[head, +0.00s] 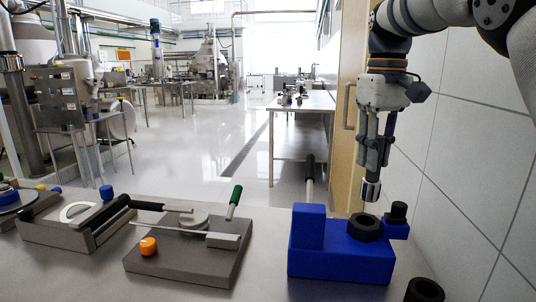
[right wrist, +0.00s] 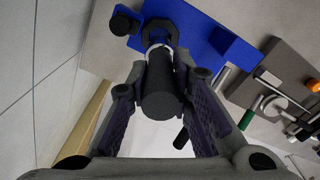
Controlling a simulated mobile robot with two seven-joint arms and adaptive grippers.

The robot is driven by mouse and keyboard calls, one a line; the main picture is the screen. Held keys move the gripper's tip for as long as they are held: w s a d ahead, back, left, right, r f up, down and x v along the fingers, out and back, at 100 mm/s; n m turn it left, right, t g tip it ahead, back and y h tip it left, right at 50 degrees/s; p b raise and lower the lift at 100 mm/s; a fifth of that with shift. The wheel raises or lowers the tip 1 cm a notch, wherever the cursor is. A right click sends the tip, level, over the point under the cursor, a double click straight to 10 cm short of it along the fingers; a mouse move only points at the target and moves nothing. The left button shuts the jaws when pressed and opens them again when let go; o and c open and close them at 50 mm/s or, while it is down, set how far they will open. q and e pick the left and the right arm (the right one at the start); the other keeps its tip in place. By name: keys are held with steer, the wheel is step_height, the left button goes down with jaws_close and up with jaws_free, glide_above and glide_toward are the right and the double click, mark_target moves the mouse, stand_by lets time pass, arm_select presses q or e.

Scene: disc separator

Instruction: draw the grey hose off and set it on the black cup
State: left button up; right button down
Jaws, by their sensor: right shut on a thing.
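My right gripper (head: 374,160) hangs at the right, pointing down, shut on a dark cylindrical piece with a shiny metal lower end (head: 371,191). I take this piece to be the grey hose. It is roughly upright above the black hexagonal ring (head: 364,228) on the blue block (head: 342,258). In the right wrist view the hose (right wrist: 162,98) sits between both fingers, its bright end toward the ring (right wrist: 159,32); any gap is hard to judge there. A black open-topped cup (head: 424,291) stands at the lower right of the head view. My left gripper is out of view.
A black knob (head: 398,211) rises beside the ring. Left of the blue block lies a grey plate device (head: 190,262) with a green-tipped lever (head: 235,199) and an orange knob (head: 148,246). A tiled wall (head: 465,150) closes off the right side.

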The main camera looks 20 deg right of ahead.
steer(key=s+d+f, duration=0.1)
steer(key=s+f, duration=0.1)
steer(key=s, duration=0.5)
steer(key=s+d+f, duration=0.2)
steer(key=s, duration=0.5)
steer(key=shift+f, duration=2.8)
steer(key=shift+f, duration=1)
steer(key=shift+f, duration=1)
steer(key=c, duration=1.6)
jaws_free()
steer(key=shift+c, duration=0.2)
steer(key=o, duration=0.3)
